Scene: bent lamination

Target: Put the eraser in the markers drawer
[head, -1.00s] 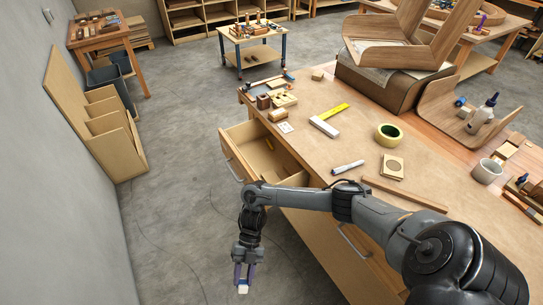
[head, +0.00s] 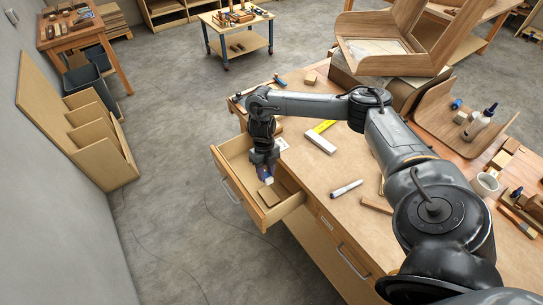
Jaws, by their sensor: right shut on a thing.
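My right gripper (head: 266,178) points down over the open drawer (head: 226,167) at the near left corner of the workbench. It is shut on the eraser (head: 268,181), a small whitish block of which only a bit shows at the fingertips. The eraser is above or inside the drawer; I cannot tell whether it touches the bottom. A tan piece (head: 269,196) shows inside the drawer just below it. The arm and gripper hide part of the drawer's interior. My left gripper is not in view.
A marker (head: 347,188) lies on the workbench (head: 320,205) right of the drawer. Bent wood shells (head: 385,50) stand farther back. A closed drawer (head: 345,255) is beside the open one.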

